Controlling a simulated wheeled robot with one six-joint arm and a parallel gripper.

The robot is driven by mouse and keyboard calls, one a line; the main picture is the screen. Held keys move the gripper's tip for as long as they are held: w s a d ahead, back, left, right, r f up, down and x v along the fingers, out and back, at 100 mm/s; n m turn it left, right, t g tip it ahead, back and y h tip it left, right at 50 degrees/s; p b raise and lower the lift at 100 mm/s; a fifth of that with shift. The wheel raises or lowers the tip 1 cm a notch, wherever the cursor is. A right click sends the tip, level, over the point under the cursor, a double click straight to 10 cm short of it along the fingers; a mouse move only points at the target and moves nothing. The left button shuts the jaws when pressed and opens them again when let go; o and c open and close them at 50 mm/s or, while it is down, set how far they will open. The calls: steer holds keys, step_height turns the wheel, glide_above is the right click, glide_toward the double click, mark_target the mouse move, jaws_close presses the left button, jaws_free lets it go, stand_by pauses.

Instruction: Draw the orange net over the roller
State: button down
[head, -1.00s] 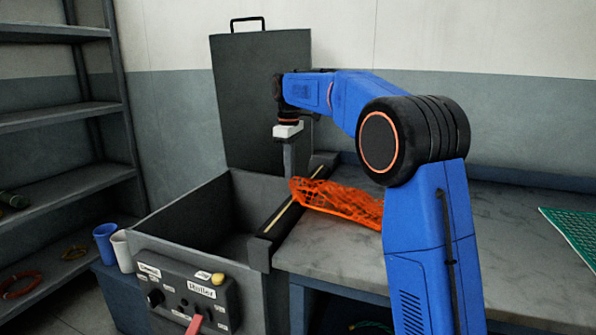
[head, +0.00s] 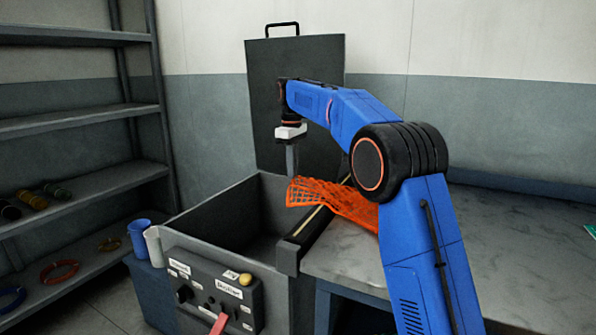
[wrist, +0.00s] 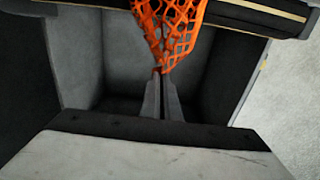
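The orange net (head: 335,200) runs from the bench top across the dark roller (head: 305,238) at the bin's right edge. In the wrist view, the net (wrist: 172,28) narrows to a point at my fingertips. My gripper (head: 291,172) points down over the bin, just left of the roller. In the wrist view, my gripper (wrist: 162,82) has its fingers close together on the net's end. The roller (wrist: 262,14) shows at the top there, with a pale strip along it. My arm hides the net's far right part.
The grey open bin (head: 215,212) has a raised dark lid (head: 265,95) behind. A control box (head: 213,298) with knobs and a red lever is on its front. Blue and pale cups (head: 138,238) stand left. Shelves (head: 80,130) line the left wall. The bench (head: 340,258) is right.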

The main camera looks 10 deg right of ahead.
step_height(320, 180, down, 9)
stand_by(1.0)
steer(key=c, duration=2.5)
jaws_free()
steer(key=o, duration=1.9)
steer(key=shift+c, duration=0.2)
steer(key=shift+r, duration=0.1)
steer(key=shift+r, duration=2.65)
